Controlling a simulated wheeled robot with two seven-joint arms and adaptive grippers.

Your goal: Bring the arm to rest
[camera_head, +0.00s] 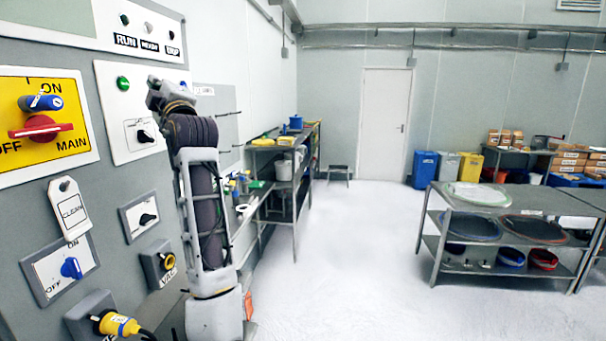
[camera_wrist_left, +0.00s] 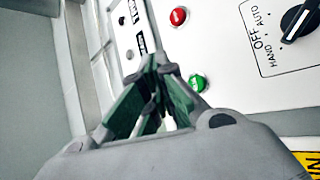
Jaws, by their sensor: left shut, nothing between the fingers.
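My left arm rises in front of the grey control panel (camera_head: 75,155) in the head view. My left gripper (camera_head: 157,92) is at its top end, small and partly hidden by the arm, near the white plate with the green button (camera_head: 123,83). In the left wrist view the gripper (camera_wrist_left: 158,65) is shut and empty, its fingers pointing towards a white plate with a red button (camera_wrist_left: 178,16) and a green button (camera_wrist_left: 197,83). I cannot tell whether the fingertips touch the plate. My right gripper is not in view.
The panel carries a yellow main switch plate (camera_head: 40,120), a white CLEAN tag (camera_head: 70,208) and a yellow plug (camera_head: 118,324). A cluttered bench (camera_head: 285,148) stands behind my arm. A metal table (camera_head: 470,205) is at the right. The floor between is clear.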

